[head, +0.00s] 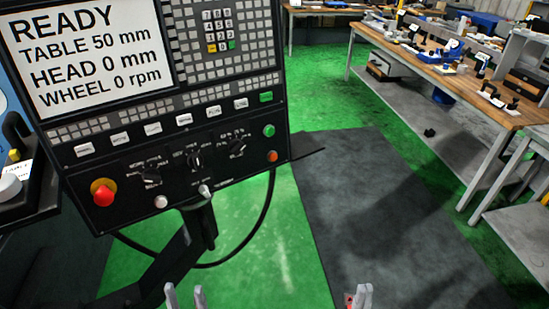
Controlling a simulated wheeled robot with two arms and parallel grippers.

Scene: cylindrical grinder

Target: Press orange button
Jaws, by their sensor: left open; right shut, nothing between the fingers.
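The orange button (272,156) is a small round button at the lower right corner of the black control panel (225,172). A green button (268,130) sits just above it. My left gripper (185,297) shows only its fingertips at the bottom edge, apart and empty, below and left of the orange button. My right gripper (362,297) is at the bottom edge, further right, with its fingers together and nothing held. Both grippers are clear of the panel. The rest of both grippers is out of frame.
The panel's screen (85,50) reads READY, TABLE 50 mm, HEAD 0 mm, WHEEL 0 rpm. A red mushroom button (103,193) is at its lower left. A cable (262,222) hangs below. Cluttered workbenches (450,85) stand right. A dark mat (375,215) covers open floor.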

